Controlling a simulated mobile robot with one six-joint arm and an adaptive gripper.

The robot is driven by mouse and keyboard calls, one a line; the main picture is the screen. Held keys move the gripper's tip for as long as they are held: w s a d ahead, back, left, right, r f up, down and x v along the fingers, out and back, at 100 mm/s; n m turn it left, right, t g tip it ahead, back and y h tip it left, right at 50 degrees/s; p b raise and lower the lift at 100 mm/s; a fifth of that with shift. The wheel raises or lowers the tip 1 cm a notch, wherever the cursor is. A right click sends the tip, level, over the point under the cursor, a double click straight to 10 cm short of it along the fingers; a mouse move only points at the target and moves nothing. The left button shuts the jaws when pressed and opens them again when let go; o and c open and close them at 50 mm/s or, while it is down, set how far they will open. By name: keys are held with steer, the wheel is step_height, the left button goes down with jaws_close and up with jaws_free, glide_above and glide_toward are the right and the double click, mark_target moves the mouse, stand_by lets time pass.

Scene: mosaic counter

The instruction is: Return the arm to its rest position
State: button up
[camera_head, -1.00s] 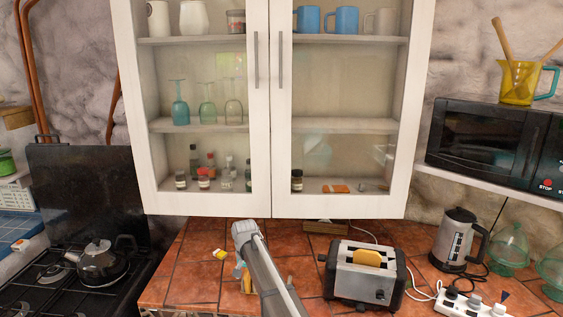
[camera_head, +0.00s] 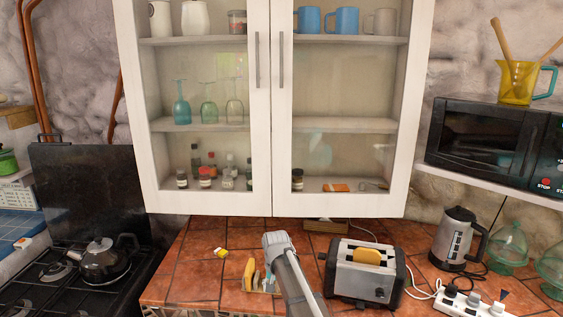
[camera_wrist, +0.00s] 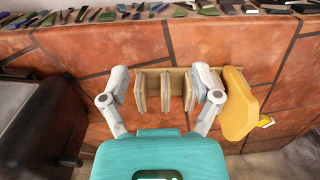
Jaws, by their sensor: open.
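My gripper (camera_wrist: 162,84) shows in the wrist view with its teal body and two grey fingers spread apart. Nothing is held between the fingers. A wooden rack (camera_wrist: 165,77) with upright dividers appears between and beyond the fingertips; I cannot tell the exact gap. A yellow bread-like slice (camera_wrist: 238,106) stands at the rack's right end, just outside the right finger. In the head view the same slice (camera_head: 248,275) shows left of my grey arm. My arm rises over the counter there, and my gripper is not clearly visible in that view.
A toaster (camera_head: 367,273) with a slice in it stands close right of my arm. A kettle (camera_head: 458,240) and power strip (camera_head: 474,305) are further right. A white glass-door cabinet (camera_head: 270,205) hangs above. The stove (camera_head: 75,270) is left. Tiled counter (camera_head: 195,275) is bare left of the rack.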

steer(key=s+d+n, duration=0.1)
steer(key=s+d, duration=1.7)
steer(key=s, duration=0.2)
steer(key=shift+d, duration=0.4)
